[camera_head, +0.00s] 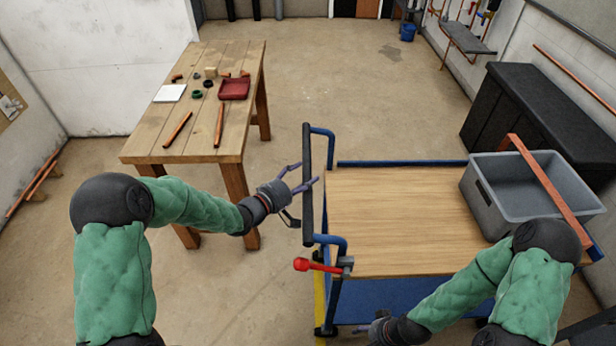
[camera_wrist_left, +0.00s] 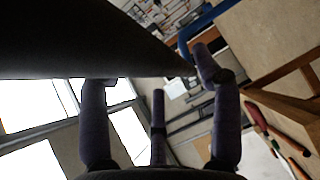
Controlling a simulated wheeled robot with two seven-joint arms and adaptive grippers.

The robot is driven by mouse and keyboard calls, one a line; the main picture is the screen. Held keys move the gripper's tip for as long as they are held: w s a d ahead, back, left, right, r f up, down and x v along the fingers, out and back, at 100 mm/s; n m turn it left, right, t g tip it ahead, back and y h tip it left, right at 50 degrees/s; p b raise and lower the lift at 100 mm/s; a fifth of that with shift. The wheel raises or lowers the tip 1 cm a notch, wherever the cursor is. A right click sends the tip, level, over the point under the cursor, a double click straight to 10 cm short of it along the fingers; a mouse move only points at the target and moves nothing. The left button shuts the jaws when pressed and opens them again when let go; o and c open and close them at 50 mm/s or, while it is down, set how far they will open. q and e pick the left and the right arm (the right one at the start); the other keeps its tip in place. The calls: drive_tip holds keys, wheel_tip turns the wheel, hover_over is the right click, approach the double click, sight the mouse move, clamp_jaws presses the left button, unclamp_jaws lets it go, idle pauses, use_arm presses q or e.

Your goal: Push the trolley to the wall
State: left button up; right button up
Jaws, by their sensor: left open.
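The trolley has a wooden top (camera_head: 400,205), a blue frame and a black push handle (camera_head: 307,200) at its left end. A red-knobbed lever (camera_head: 318,265) sits at its near left corner. My left gripper (camera_head: 304,176) is open at the handle, its fingers around or just beside the bar. In the left wrist view the dark handle (camera_wrist_left: 80,40) passes close over the spread fingers (camera_wrist_left: 155,90); contact is unclear. My right gripper (camera_head: 376,328) is low by the trolley's near side, mostly hidden by its arm, and its jaws cannot be made out.
A grey crate (camera_head: 520,205) with a copper-coloured bar (camera_head: 548,190) across it stands on the trolley's right end. A wooden table (camera_head: 185,85) with pipes stands at left. Black cabinets (camera_head: 535,120) line the right wall. Floor beyond the trolley is clear.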

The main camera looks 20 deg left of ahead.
use_arm(q)
drive_tip(key=shift+x, duration=1.25)
